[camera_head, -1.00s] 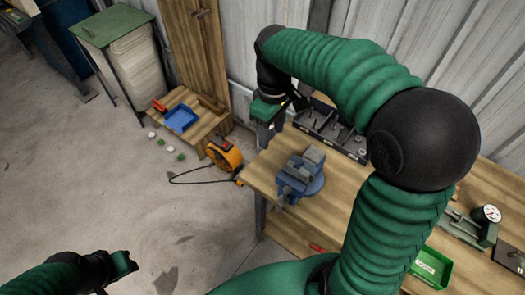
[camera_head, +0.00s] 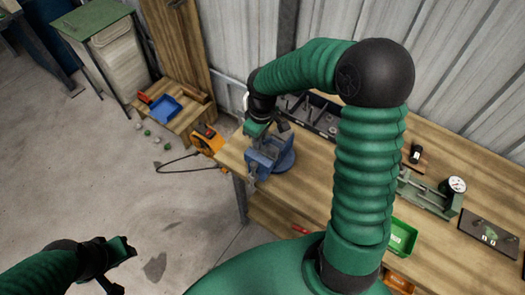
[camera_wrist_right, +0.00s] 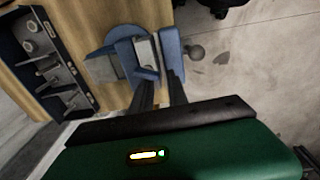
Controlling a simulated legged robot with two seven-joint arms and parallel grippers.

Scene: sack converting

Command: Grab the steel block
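A blue bench vise (camera_head: 285,160) stands at the left end of the wooden workbench. In the right wrist view, a light grey steel block (camera_wrist_right: 147,52) sits by the blue jaws of the vise (camera_wrist_right: 172,45). My right gripper (camera_head: 265,130) is directly over the vise and hides the block in the head view. In the wrist view its two dark fingers (camera_wrist_right: 160,82) are apart, with a gap between them, pointing at the jaw area; nothing shows between them. My left gripper (camera_head: 118,265) is open and empty, over the floor at lower left.
A divided dark tray (camera_head: 318,112) with small parts lies behind the vise. A green bin (camera_head: 402,238) and a dial gauge stand (camera_head: 440,195) are farther right on the bench. A low wooden table with a blue tray (camera_head: 164,109) and an orange reel (camera_head: 208,141) are at left.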

